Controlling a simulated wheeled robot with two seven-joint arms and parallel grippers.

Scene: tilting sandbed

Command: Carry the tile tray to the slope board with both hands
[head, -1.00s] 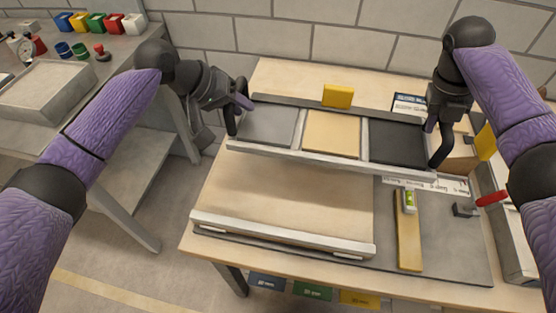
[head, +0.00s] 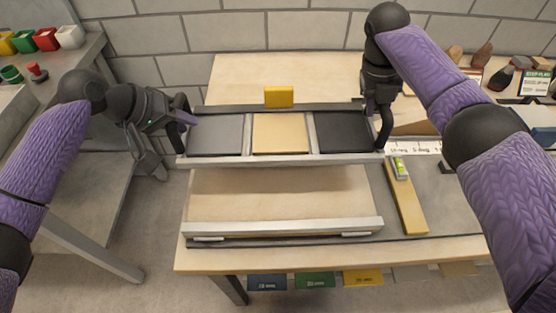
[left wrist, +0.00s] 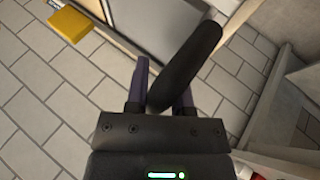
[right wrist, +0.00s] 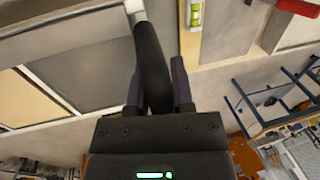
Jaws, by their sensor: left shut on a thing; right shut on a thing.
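The tile tray (head: 280,160) is a long metal frame holding a grey tile (head: 218,135), a tan tile (head: 280,133) and a dark tile (head: 343,132). It hangs above the table, roughly level in the head view. My left gripper (head: 186,116) is shut on the black handle at its left end, and my right gripper (head: 380,112) is shut on the handle at its right end. Both handles also show between the fingers in the left wrist view (left wrist: 185,65) and right wrist view (right wrist: 152,65). The slope board (head: 280,200), pale wood with a metal front lip, lies below and nearer than the tray, its far part hidden.
A yellow block (head: 279,96) shows at the tray's back edge. A wooden bar (head: 409,212) with a green level (head: 399,168) lies right of the board. Coloured bins (head: 315,281) hang under the table front. A side bench (head: 85,150) stands left.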

